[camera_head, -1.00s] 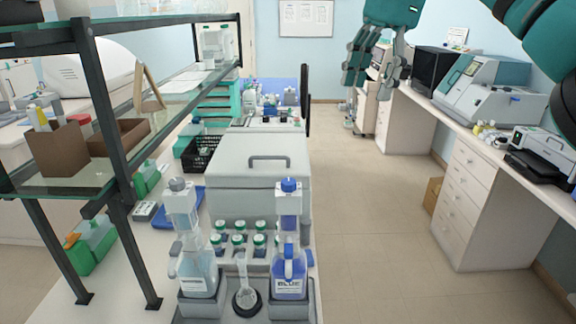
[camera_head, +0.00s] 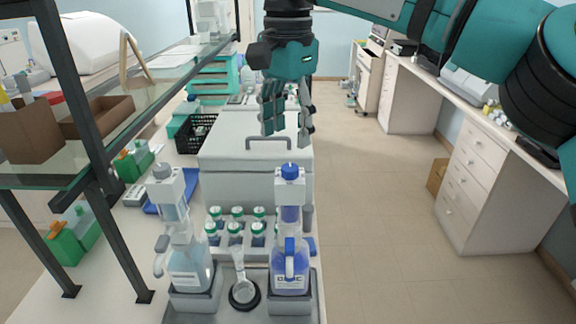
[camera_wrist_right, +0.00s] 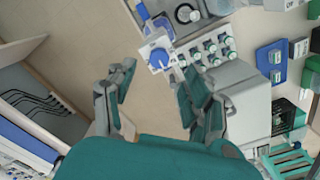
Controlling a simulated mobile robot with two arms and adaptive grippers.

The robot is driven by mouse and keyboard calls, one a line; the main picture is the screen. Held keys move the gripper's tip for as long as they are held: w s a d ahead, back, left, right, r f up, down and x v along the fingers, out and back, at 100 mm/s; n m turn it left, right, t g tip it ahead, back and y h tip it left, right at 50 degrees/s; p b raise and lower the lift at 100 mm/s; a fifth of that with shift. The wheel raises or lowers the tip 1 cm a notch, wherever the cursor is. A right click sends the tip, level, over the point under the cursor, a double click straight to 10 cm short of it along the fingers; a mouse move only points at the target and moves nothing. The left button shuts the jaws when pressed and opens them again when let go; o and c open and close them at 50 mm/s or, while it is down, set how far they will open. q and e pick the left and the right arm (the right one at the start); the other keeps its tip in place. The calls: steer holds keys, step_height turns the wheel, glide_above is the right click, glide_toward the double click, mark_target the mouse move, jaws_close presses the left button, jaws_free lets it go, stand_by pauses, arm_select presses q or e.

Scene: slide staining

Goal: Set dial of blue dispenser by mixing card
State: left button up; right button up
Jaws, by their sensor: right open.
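The blue dispenser (camera_head: 290,262) stands upright in the right holder of a grey stand, with a blue cap and a blue-filled bottle. In the right wrist view I see the blue dispenser (camera_wrist_right: 160,54) from above, with a round blue dial on a white head. My right gripper (camera_head: 287,138) is open and empty, above and behind the dispenser, over the grey box. In the right wrist view its fingers (camera_wrist_right: 160,105) are spread apart, with the dispenser beyond them. No mixing card can be made out. My left gripper is not in view.
Several green-capped bottles (camera_head: 237,229) stand behind, before the grey box (camera_head: 222,160). A glass shelf (camera_head: 115,112) rises at left.

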mark_target(288, 168)
step_height(288, 168, down, 6)
steer(key=shift+r+p, duration=0.1)
steer(key=shift+p, duration=0.2)
steer(key=shift+f, duration=0.5)
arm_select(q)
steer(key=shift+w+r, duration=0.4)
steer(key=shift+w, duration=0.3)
arm_select(e)
steer(key=shift+f, duration=0.1)
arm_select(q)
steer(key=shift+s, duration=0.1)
arm_select(e)
jaws_close()
